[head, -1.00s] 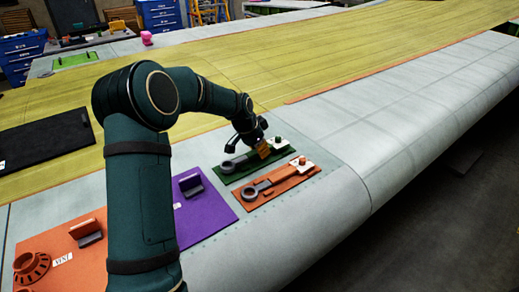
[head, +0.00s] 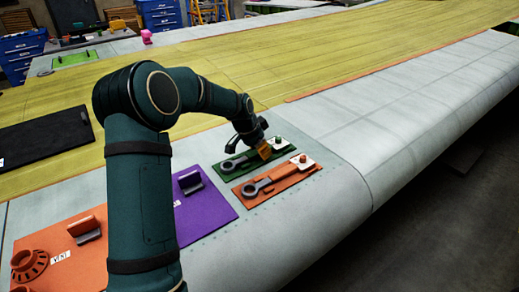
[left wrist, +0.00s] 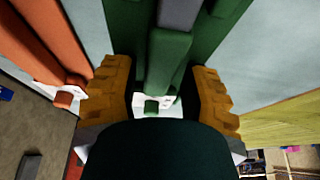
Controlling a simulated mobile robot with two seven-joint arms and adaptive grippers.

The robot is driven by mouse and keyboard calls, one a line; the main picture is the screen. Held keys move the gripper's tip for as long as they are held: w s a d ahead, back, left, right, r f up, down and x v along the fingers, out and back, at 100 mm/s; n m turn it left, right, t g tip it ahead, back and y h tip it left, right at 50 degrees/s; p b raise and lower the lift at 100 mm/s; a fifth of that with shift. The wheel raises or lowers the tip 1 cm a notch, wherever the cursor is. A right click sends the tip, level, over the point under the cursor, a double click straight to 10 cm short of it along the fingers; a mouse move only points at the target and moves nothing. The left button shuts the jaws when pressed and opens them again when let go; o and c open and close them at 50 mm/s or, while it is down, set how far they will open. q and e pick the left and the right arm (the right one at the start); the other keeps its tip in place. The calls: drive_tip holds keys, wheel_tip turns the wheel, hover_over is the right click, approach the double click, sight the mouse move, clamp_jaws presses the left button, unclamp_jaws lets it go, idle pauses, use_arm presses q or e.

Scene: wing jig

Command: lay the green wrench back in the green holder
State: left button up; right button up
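The green holder (head: 232,175) is a flat dark green board on the grey wing skin. The wrench with a grey ring end (head: 229,166) lies along it; its green handle (left wrist: 167,62) shows in the left wrist view. My left gripper (head: 263,152) is low over the holder, around the handle. Its orange fingers (left wrist: 160,88) stand apart on both sides of the handle, with a gap at least on the left. The handle's far end is partly hidden by my gripper. My right gripper is in neither view.
An orange board (head: 290,183) with a similar wrench lies close beside the green holder. A purple board (head: 205,215) and another orange board (head: 90,255) lie nearer. The wing surface to the right is clear.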

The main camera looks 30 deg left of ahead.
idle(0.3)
use_arm(q)
drive_tip(key=v, duration=1.2)
